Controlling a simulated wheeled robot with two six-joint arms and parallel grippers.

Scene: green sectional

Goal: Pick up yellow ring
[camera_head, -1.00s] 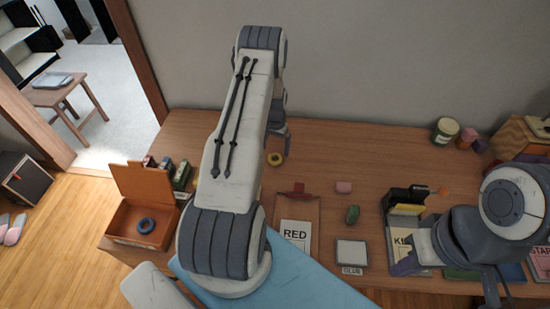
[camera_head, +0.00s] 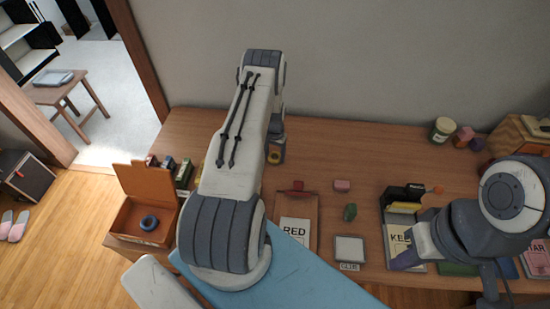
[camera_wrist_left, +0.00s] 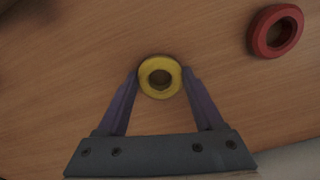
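The yellow ring (camera_head: 274,157) is at the left part of the desk, by my left gripper (camera_head: 276,150). In the left wrist view the yellow ring (camera_wrist_left: 160,61) looks flat on the wood, between the two fingertips of my left gripper (camera_wrist_left: 160,75). One finger is on each side, very close to the ring's edge; whether they touch it is hard to tell. The gripper looks open around it. My right gripper (camera_head: 405,260) is low at the right, over the front of the desk, partly hidden by its own arm.
A red ring (camera_wrist_left: 275,31) lies at the upper right of the wrist view. A blue ring (camera_head: 149,223) is in the open orange box (camera_head: 125,216).

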